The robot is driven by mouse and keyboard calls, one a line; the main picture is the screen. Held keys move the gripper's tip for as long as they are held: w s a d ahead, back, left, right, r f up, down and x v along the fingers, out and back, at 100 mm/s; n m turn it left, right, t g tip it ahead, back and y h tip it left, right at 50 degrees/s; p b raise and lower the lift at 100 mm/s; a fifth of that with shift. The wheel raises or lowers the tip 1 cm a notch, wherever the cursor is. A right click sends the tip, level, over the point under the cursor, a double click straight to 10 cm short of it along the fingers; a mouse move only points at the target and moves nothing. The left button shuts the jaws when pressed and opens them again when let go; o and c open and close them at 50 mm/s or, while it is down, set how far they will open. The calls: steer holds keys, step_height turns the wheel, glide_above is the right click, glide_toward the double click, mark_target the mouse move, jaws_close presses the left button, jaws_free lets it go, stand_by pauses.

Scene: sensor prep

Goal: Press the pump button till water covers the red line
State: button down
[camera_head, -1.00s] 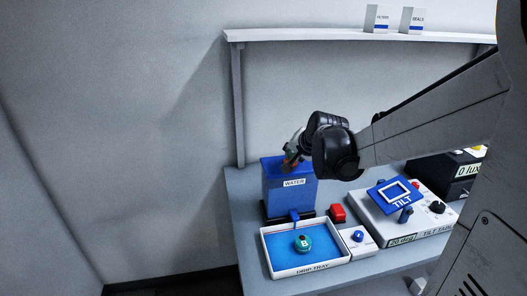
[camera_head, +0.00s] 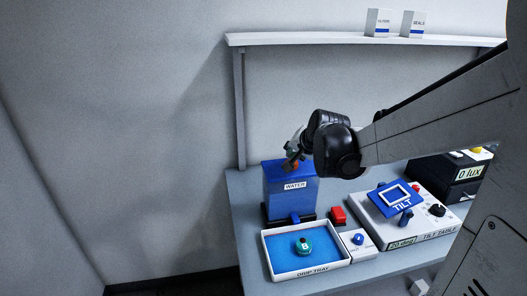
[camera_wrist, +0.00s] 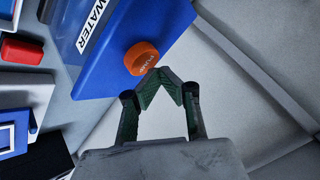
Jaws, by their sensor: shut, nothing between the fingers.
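The orange pump button (camera_wrist: 142,58) sits on the blue top of the water tank (camera_head: 290,188), which also shows in the wrist view (camera_wrist: 110,40). My gripper (camera_wrist: 160,76) is shut and empty, its tips right beside the button's edge; I cannot tell whether they touch. A blue spout (camera_head: 294,217) at the tank's front faces the white drip tray (camera_head: 310,271). The tray's inside is blue around a teal disc marked B (camera_head: 304,246).
A red block (camera_head: 339,215) and a small white box with a blue knob (camera_head: 358,240) stand right of the tank and tray. Further right are the tilt table (camera_head: 415,225) and a black box (camera_head: 450,175). A shelf (camera_head: 330,38) runs above.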

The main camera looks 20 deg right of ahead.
steer(key=shift+r, duration=0.2)
steer(key=shift+r+p, duration=1.75)
steer(key=shift+r, duration=0.75)
steer(key=s+a+f+n+b, duration=0.2)
steer(key=s+a+n, duration=0.1)
steer(key=s+a, duration=0.3)
steer(key=s+a+f+n+g+b, duration=0.1)
steer(key=s+a+f+n+b, duration=0.1)
steer(key=s+a, duration=0.4)
steer(key=s+a+f+n+g+y+b, duration=0.1)
steer(key=s+a+n, duration=0.4)
steer(key=s, duration=0.8)
steer(key=shift+s+a+f+b, duration=0.2)
steer(key=shift+a+f+b, duration=0.3)
steer(key=shift+f, duration=0.4)
